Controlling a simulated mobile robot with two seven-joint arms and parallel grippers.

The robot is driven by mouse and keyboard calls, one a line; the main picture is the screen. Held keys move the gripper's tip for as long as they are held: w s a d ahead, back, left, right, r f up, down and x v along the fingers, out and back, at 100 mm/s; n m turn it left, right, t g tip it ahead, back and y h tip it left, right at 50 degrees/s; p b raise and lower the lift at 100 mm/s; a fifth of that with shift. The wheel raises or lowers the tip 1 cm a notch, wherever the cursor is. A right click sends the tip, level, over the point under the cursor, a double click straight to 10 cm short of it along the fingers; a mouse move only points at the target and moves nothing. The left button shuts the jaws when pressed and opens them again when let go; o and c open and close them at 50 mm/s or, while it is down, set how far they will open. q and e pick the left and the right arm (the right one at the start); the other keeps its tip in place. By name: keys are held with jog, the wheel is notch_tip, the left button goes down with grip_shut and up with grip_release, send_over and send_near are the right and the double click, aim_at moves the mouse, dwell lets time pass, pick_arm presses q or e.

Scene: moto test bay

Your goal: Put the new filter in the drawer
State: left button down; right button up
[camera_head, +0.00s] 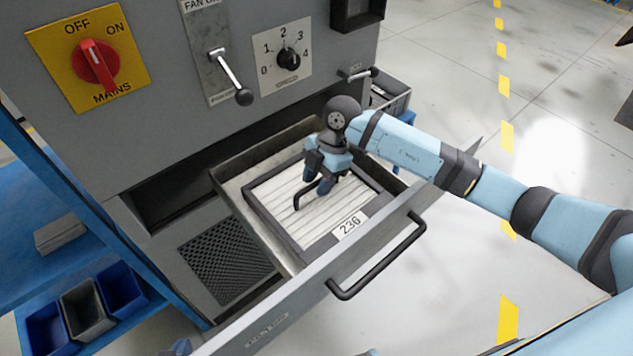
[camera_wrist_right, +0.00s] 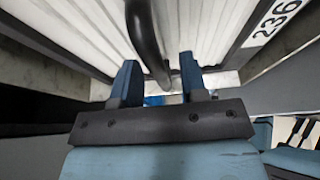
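The filter (camera_head: 285,197) has white pleats, a dark frame and a label reading 236. It lies inside the pulled-out drawer (camera_head: 232,186). Its black handle (camera_head: 298,199) stands up from the pleats. My right gripper (camera_head: 319,184) is over the filter, at the handle. In the right wrist view, my right gripper (camera_wrist_right: 158,82) has its fingers apart, with the handle (camera_wrist_right: 146,42) just beyond or between the tips; I cannot tell which. A small bluish part at the bottom edge of the head view may be my left gripper (camera_head: 180,347); its fingers are hidden.
The drawer front has a long black pull bar (camera_head: 380,262). Above stand the cabinet's red mains switch (camera_head: 96,62), a fan lever (camera_head: 230,75) and a rotary dial (camera_head: 288,60). Blue and grey bins (camera_head: 85,310) are at lower left. Open floor lies to the right.

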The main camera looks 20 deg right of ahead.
jog(key=v, duration=1.1)
jog(key=shift+s, duration=0.1)
